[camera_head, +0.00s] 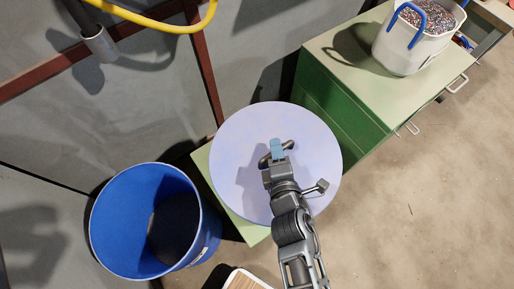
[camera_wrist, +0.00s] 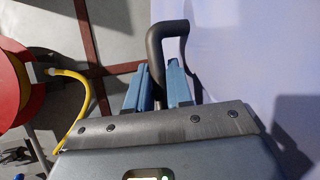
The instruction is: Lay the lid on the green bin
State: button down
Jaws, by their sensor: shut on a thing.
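The lid (camera_head: 237,140) is a round pale lavender disc with a dark bent bar handle (camera_head: 289,144). In the wrist view the lid's flat face (camera_wrist: 250,50) fills the right side, and the handle (camera_wrist: 154,50) rises between the blue fingers. My gripper (camera_head: 277,150) is shut on the handle. The lid is over a pale green surface (camera_head: 252,233) that shows at its left and lower edges; I cannot tell whether they touch. No green bin can be made out; the lid may hide it.
An open blue bin (camera_head: 110,260) stands at the lower left. A green cabinet (camera_head: 345,118) is at the upper right, with a white tub (camera_head: 396,56) of mixed scraps on it. A yellow hose (camera_head: 160,24) hangs at the upper left. The floor at the right is clear.

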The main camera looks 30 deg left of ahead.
aim_at(247, 141)
jog(key=a+f+b, duration=0.2)
jog(key=a, duration=0.1)
jog(key=a+f+b, duration=0.2)
jog(key=a+b, duration=0.1)
jog(key=a+f+b, duration=0.2)
jog(key=a, duration=0.2)
jog(key=shift+w, duration=0.3)
jog(key=shift+f+b, duration=1.5)
jog(key=shift+f, duration=0.45)
jog(key=shift+f, duration=0.1)
jog(key=c, duration=1)
grip_release()
jog(key=shift+f, duration=0.1)
jog(key=p+v, duration=0.1)
jog(key=v, duration=1.1)
jog(key=shift+p, duration=0.3)
